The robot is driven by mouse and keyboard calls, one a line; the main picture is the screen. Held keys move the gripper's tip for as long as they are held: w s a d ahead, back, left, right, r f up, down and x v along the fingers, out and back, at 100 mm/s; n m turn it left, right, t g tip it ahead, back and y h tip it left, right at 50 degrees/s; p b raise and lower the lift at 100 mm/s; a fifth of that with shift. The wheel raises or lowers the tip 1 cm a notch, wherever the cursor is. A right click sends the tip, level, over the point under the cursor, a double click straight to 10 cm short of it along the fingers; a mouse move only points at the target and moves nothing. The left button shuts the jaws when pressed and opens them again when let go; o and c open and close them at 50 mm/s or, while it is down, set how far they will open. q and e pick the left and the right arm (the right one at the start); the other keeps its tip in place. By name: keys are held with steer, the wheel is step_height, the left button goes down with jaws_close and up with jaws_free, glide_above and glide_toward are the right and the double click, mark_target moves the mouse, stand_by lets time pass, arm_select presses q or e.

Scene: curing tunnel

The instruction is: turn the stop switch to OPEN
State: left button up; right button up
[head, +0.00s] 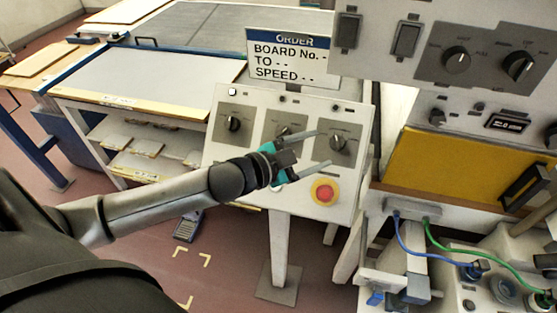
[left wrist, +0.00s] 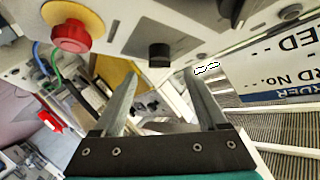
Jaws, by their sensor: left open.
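A pale sloped control panel (head: 262,172) carries three dark rotary knobs: a left knob (head: 233,124), a middle knob (head: 286,131) partly behind my gripper, and a right knob (head: 337,143). Their labels are too small to read, so I cannot tell which is the stop switch. My left gripper (head: 324,149) is open and empty, with its fingers pointing toward the right knob. In the left wrist view a dark knob (left wrist: 159,54) shows beyond and between the open fingertips (left wrist: 164,76), apart from them. My right gripper is not in view.
A red push button on a yellow ring (head: 324,192) sits just below the right knob. The order sign (head: 290,57) stands behind the panel. A cabinet with two more knobs (head: 456,60) is at upper right. Blue and green cables (head: 432,238) run at lower right.

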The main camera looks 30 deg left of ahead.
arm_select(q)
steer(key=v, duration=1)
steer(key=shift+r, duration=0.1)
stand_by(0.6)
